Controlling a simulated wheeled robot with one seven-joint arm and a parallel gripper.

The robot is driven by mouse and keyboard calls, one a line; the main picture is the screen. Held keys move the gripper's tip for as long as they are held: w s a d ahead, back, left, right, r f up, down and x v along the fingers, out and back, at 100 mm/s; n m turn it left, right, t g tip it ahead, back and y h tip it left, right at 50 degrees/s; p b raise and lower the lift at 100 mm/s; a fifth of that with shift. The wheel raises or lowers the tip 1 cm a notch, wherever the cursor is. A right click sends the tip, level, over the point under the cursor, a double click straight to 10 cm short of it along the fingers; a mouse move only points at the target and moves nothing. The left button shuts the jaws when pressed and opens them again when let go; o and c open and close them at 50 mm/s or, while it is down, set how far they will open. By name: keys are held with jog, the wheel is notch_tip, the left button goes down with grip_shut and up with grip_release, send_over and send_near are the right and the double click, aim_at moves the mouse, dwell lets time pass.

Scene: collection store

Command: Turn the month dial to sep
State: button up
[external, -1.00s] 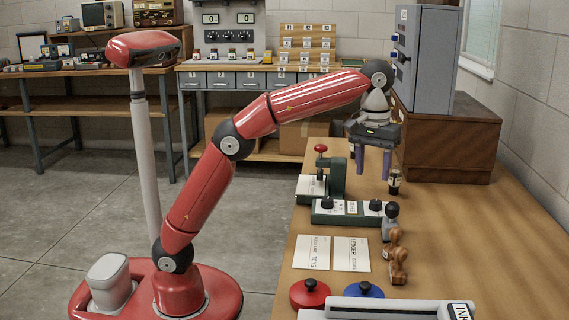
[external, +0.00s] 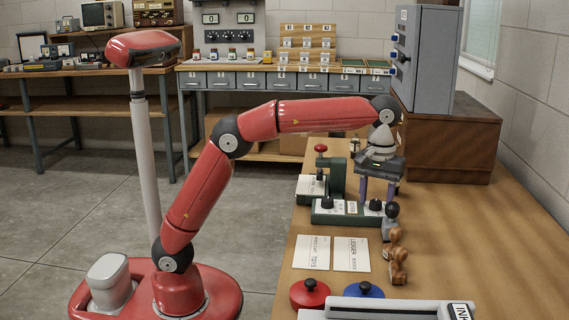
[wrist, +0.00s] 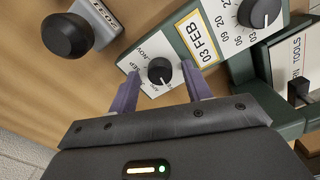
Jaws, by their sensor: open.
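The green date stamper (external: 347,218) lies on the wooden table with a white face and two black dials. The month dial (wrist: 160,71) is the one at its right end in the external view (external: 376,205); SEP and NOV show beside it in the wrist view. The display plate (wrist: 196,39) reads 03 FEB. The day dial (wrist: 259,13) is at the other end, ringed by numbers. My gripper (wrist: 161,80) is open, pointing down, with its purple fingers on either side of the month dial. I cannot tell whether they touch it.
A dark-knobbed stamp (wrist: 69,36) stands close by the month-dial end; a wooden stamp (external: 397,258) is nearer the front. A green press with a red knob (external: 321,149) stands behind. Cards (external: 351,254) and red and blue pads (external: 309,293) lie in front.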

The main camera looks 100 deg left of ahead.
jog(key=shift+f, duration=0.1)
jog(key=c, duration=1)
jog(key=shift+o, duration=0.2)
